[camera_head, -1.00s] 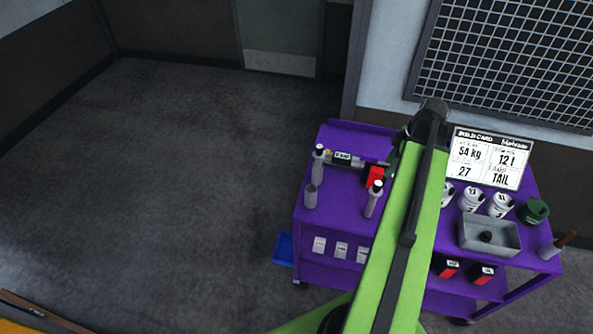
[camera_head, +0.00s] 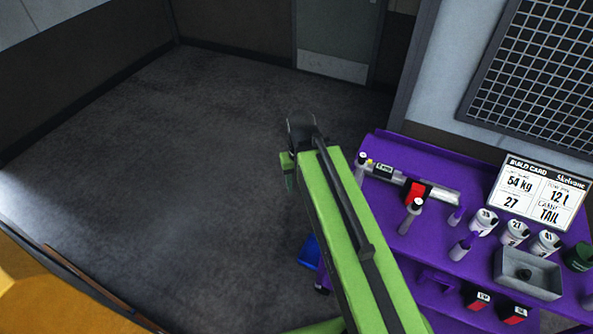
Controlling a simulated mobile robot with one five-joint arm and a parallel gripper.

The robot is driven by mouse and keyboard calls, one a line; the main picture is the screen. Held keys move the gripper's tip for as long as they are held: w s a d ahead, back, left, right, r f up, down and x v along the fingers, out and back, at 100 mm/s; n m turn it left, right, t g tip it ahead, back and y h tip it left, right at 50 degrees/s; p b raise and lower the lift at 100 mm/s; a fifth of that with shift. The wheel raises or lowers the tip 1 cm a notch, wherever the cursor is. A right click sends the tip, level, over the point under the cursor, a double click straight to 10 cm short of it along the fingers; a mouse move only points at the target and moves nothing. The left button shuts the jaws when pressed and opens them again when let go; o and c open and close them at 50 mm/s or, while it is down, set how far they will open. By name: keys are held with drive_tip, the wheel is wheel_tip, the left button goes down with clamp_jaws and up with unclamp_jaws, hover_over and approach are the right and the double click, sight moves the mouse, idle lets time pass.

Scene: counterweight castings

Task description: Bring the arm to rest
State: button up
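My green arm (camera_head: 365,250) reaches up from the bottom of the head view and ends left of a purple cart (camera_head: 420,240). The dark end of the arm (camera_head: 301,130) shows over the bare floor, clear of the cart in the picture. The gripper's fingers are hidden behind the arm's end, so I cannot see whether they are open or shut, or whether they hold anything.
On the cart are a grey bar with a red block (camera_head: 416,192), white numbered pots (camera_head: 514,232), a grey tray (camera_head: 527,274), a green pot (camera_head: 580,256) and a build card (camera_head: 540,193). A blue bin (camera_head: 310,251) stands beside the cart. Floor (camera_head: 190,180) at left is clear.

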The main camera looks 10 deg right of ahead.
wheel_tip(320, 180, down, 22)
drive_tip(key=b, duration=2.2)
